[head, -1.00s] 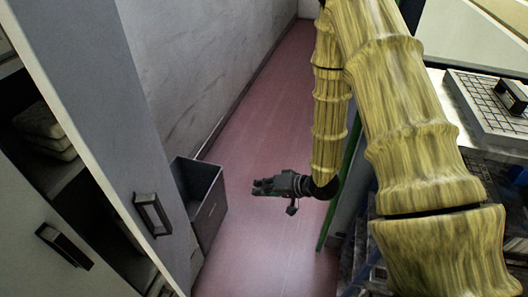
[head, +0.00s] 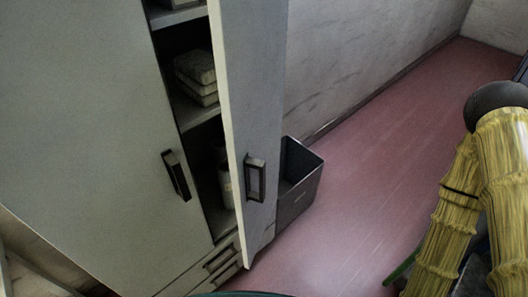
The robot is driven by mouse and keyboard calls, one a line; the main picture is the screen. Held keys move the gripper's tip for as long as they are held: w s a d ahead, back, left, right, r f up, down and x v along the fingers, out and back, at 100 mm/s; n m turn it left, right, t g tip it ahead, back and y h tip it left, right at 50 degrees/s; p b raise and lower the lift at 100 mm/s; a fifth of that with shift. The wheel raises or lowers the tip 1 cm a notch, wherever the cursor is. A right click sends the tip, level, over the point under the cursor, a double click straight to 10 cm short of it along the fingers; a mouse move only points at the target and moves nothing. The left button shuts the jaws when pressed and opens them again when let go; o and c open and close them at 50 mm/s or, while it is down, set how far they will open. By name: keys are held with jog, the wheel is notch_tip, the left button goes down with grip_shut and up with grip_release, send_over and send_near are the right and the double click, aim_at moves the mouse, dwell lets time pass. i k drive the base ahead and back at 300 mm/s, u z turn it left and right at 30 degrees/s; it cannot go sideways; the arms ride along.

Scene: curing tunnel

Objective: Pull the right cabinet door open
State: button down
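The right cabinet door (head: 250,90) stands swung outward, away from the cabinet front, and is seen at a steep angle. Its dark handle (head: 255,178) is on the door's lower part, with nothing touching it. Behind the door's near edge, the open cabinet shows shelves (head: 195,112) with a stack of folded, cloth-like items (head: 197,75) and a pale bottle-like item (head: 226,186). The left cabinet door (head: 95,120) is shut, with a dark handle (head: 176,175). My gripper is out of view; only yellow links of my arm show at the right edge.
A dark open-topped bin (head: 297,185) stands on the floor just right of the open door, by the wall. Drawers (head: 222,264) sit below the doors. The pink floor (head: 390,140) is clear in the middle. A green bar (head: 400,268) shows at lower right.

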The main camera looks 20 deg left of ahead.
aim_at(249, 37)
jog(key=z, duration=0.4)
jog(key=k, duration=1.7)
jog(key=u, duration=0.6)
jog(key=i, duration=0.5)
jog(key=u, duration=0.1)
